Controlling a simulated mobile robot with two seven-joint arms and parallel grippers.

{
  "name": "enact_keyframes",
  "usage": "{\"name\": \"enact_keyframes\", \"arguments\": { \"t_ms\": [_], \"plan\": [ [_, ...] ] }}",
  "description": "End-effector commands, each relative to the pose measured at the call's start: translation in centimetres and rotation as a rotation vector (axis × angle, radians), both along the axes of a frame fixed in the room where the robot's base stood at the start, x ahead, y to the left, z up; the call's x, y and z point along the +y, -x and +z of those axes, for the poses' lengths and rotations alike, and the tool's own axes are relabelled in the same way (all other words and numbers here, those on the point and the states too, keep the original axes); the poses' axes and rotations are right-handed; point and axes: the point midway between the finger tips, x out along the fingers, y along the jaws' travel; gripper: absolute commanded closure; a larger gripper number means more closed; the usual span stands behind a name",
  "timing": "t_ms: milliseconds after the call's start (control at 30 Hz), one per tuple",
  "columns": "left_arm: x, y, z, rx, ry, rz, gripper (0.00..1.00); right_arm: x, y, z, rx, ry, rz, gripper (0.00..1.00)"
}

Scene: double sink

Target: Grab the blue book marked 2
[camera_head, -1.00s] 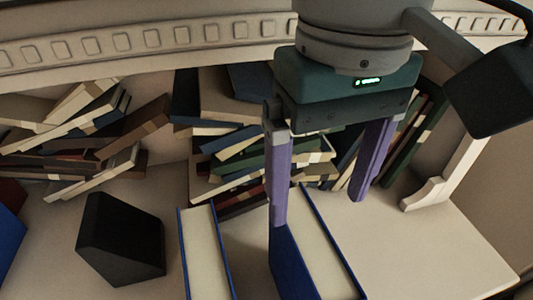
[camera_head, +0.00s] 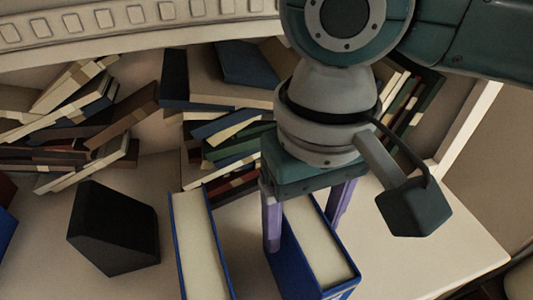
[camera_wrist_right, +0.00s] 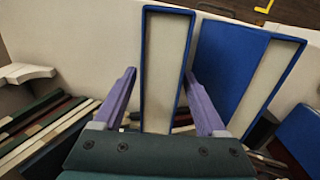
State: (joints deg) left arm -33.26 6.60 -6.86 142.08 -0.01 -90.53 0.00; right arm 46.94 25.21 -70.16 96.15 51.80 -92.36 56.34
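Two blue books with pale pages stand on the white shelf top. The right-hand book (camera_head: 318,245) is between the fingers of my right gripper (camera_head: 303,236). The left-hand book (camera_head: 202,245) stands apart to its left. In the right wrist view, the straddled book (camera_wrist_right: 166,65) lies between the open purple fingers of the gripper (camera_wrist_right: 160,72). A gap shows beside the left finger there; the right finger is close to the book, and I cannot tell if it touches. The other book (camera_wrist_right: 232,65) is to the right there. No number is readable on either book. My left gripper is not in view.
A black block (camera_head: 115,230) stands left of the books. Several piles of dark books (camera_head: 225,140) lie behind, against the carved wall. A white support (camera_head: 465,130) rises at the right. The shelf surface right of the straddled book (camera_head: 430,235) is clear.

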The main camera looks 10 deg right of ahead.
Motion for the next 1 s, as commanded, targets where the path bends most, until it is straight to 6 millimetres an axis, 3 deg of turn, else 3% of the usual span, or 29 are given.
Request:
{"name": "enact_keyframes", "arguments": {
  "t_ms": [67, 633, 1000],
  "plan": [
    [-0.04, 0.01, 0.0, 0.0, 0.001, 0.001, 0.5, 0.02, 0.0, 0.02, 0.0, 0.0, 0.0, 0.36],
    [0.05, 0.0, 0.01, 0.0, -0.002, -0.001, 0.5, 0.0, 0.0, 0.03, 0.0, 0.0, 0.0, 1.0],
    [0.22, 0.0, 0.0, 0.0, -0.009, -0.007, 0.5, -0.01, -0.01, 0.04, 0.0, 0.0, 0.0, 1.0]
  ]
}}
